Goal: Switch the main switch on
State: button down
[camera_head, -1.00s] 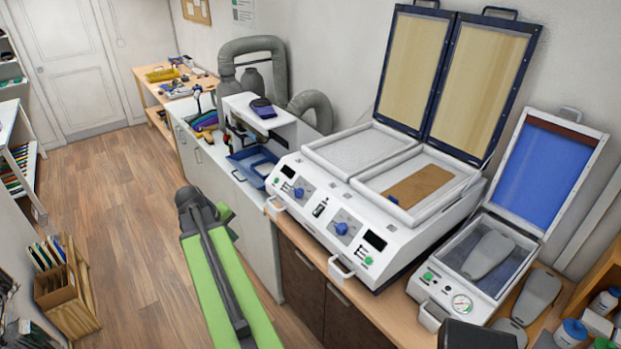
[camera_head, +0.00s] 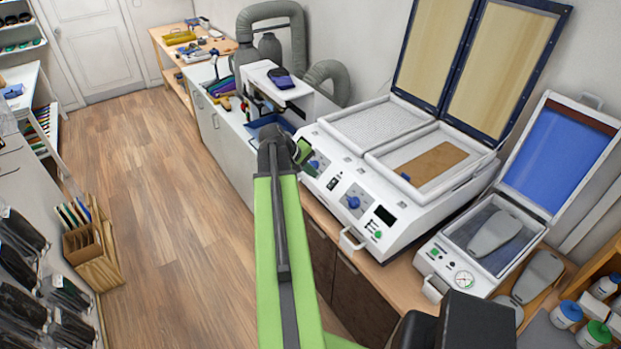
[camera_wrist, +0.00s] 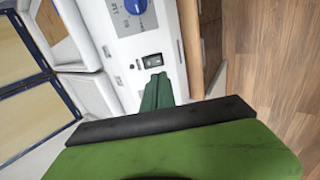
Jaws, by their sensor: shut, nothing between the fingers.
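In the wrist view the switch (camera_wrist: 152,60) is just beyond my fingertips. Its rocker position is too small to tell. My gripper (camera_head: 308,170) is shut and empty, in front of the panel's left part. In the wrist view the green fingers of my gripper (camera_wrist: 157,80) point toward the switch, with a small apparent gap; I cannot tell whether they touch the panel.
A smaller press with a blue lid (camera_head: 556,160) stands at right. Wooden floor (camera_head: 170,210) is clear at left.

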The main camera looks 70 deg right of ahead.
aim_at(328, 186)
jog(key=b+x, duration=0.6)
jog(key=x, duration=0.3)
jog(key=shift+f, duration=0.25)
jog(key=shift+d, duration=0.15)
